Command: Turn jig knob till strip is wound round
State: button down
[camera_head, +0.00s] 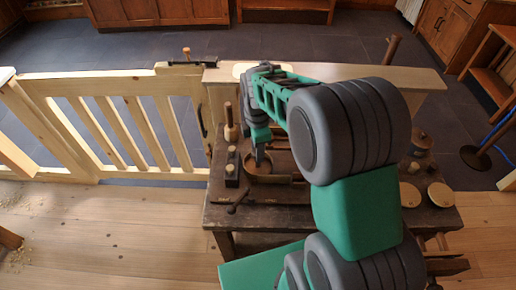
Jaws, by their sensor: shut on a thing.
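My gripper (261,160) points down over the dark wooden workbench (285,218), left of its middle. It is shut at the round brown jig (272,171), on what appears to be the jig's knob. The knob itself is too small and too covered by the fingers to make out. A low curved band shows around the jig just behind and right of the fingertips. I cannot tell how far the strip goes round.
Left of my gripper stand a dark block with a pale round top (232,172) and a wooden mallet-like tool (231,128). A dark hand tool (238,202) lies near the front edge. Pale discs (440,194) lie at the right. A wooden gate (120,125) adjoins the bench.

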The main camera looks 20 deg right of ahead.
jog(key=m, duration=0.3)
jog(key=shift+m, duration=0.3)
jog(key=m, duration=0.3)
jog(key=shift+m, duration=0.3)
jog(key=m, duration=1.2)
jog(key=shift+m, duration=0.4)
jog(key=m, duration=0.6)
jog(key=shift+m, duration=0.3)
jog(key=c, duration=0.9)
grip_release()
jog(key=shift+r, duration=0.1)
